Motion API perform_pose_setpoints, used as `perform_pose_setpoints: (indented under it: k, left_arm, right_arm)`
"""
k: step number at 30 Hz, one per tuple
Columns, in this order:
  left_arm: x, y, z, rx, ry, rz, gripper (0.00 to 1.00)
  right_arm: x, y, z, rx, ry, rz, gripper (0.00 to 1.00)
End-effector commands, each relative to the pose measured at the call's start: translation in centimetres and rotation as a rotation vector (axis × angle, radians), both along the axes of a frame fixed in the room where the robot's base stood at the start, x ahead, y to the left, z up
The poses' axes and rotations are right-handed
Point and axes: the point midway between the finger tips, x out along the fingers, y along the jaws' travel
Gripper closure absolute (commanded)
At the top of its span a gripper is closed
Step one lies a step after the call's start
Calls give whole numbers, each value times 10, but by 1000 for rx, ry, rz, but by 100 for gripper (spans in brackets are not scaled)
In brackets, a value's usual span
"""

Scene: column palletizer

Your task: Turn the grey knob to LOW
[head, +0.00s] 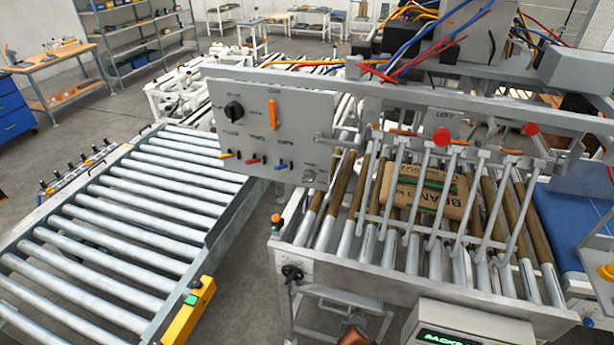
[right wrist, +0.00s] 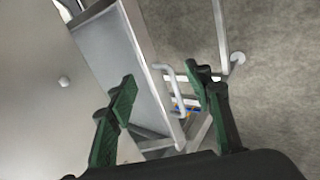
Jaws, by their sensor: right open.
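A pale grey control panel (head: 272,135) stands upright behind the roller beds in the head view. A small round grey knob (head: 309,177) sits at its lower right corner; its pointer direction and any LOW mark are too small to read. My right gripper (right wrist: 163,80) shows in the right wrist view with its two green fingers apart and nothing between them. The grey knob is not identifiable in that view, and my right gripper does not show in the head view. My left gripper is not in view.
The panel also carries a black rotary knob (head: 234,110), an orange handle (head: 272,114), and yellow, red (head: 252,161) and blue levers. A brown sack (head: 425,190) lies on rollers behind metal bars. In the right wrist view, a bent metal handle (right wrist: 172,88) is near the fingers.

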Motion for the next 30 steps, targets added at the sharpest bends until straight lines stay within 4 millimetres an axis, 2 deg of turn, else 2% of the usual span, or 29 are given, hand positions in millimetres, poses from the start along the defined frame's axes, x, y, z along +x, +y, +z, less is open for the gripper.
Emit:
perform_pose_setpoints:
  k: [1,2,3,5,6,8,9,11,12,15,18,21,25,30]
  left_arm:
    - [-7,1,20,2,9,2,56]
    - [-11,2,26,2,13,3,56]
    - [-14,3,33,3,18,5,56]
    - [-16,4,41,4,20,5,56]
    - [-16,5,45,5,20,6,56]
    - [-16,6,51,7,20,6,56]
    - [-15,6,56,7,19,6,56]
    - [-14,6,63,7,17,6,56]
    - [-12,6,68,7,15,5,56]
    - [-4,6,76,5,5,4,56]
    - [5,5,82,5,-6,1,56]
    - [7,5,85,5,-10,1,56]
    - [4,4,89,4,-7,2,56]
    - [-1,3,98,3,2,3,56]
  right_arm:
    - [25,16,67,-47,-60,46,53]
    - [35,24,98,-79,-88,69,53]
    - [47,34,138,-123,-125,98,53]
    - [65,51,195,-201,-187,152,53]
    - [77,66,232,-267,-232,197,53]
    - [94,89,287,-376,-303,264,53]
    - [102,105,326,-451,-353,304,53]
    - [109,127,383,-563,-426,351,53]
    - [111,141,417,-632,-470,376,53]
    - [108,169,487,-776,-564,412,53]
    - [101,187,532,-874,-626,425,53]
    - [97,196,555,-927,-657,429,53]
    - [105,197,563,-947,-668,430,53]
    - [131,191,564,-948,-666,430,53]
